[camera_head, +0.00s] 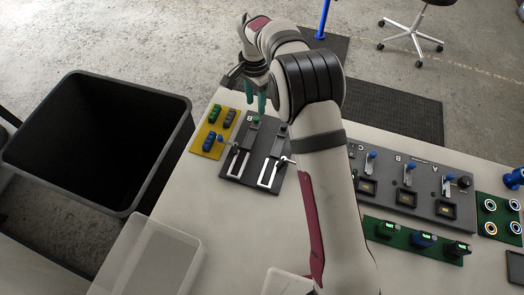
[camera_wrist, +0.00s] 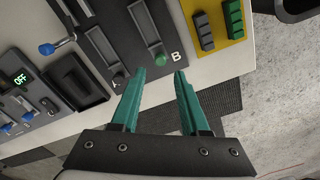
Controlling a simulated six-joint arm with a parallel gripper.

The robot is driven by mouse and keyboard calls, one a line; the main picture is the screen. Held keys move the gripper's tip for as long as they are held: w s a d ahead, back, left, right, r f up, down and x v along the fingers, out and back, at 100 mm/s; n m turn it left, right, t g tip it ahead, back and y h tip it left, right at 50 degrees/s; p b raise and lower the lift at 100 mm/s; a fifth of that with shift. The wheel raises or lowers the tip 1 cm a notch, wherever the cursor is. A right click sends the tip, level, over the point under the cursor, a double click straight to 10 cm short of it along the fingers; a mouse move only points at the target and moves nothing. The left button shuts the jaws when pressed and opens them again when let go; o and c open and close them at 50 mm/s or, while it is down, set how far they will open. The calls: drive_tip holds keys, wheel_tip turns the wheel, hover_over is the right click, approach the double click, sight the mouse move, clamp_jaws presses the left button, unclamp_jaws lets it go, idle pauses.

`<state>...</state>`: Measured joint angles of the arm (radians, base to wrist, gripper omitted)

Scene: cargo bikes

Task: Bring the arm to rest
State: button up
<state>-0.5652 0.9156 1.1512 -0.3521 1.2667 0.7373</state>
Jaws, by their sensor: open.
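My arm reaches from the bottom of the head view up over the table, with my gripper (camera_head: 258,98) at the far edge of the table. In the wrist view my gripper (camera_wrist: 165,85) shows two teal fingers held apart with nothing between them. Beyond the fingertips is a dark panel (camera_wrist: 112,42) marked A and B, with slots and a green knob (camera_wrist: 160,58). In the head view this panel (camera_head: 232,160) lies just below the gripper, and the fingers look apart from it.
A large black bin (camera_head: 95,140) stands left of the table. A yellow board (camera_head: 207,146) holds green, grey and blue blocks. A grey panel (camera_head: 390,205) with levers lies right of my arm, above a green board (camera_head: 385,238). A clear tray (camera_head: 150,255) sits front left.

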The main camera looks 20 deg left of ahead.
drive_tip(key=s+d+r, duration=0.5)
drive_tip(key=d+r, duration=0.2)
drive_tip(key=d, duration=0.1)
drive_tip(key=s+d+r, duration=0.6)
drive_tip(key=d+r, duration=0.1)
drive_tip(key=d, duration=0.2)
drive_tip(key=s+d+y, duration=0.1)
drive_tip(key=s+d, duration=0.2)
drive_tip(key=s, duration=0.7)
drive_tip(key=s+d, duration=0.4)
drive_tip(key=s, duration=0.5)
drive_tip(key=shift+s+d+f+y, duration=0.15)
drive_tip(key=shift+s+f+y, duration=0.25)
drive_tip(key=shift+f, duration=0.05)
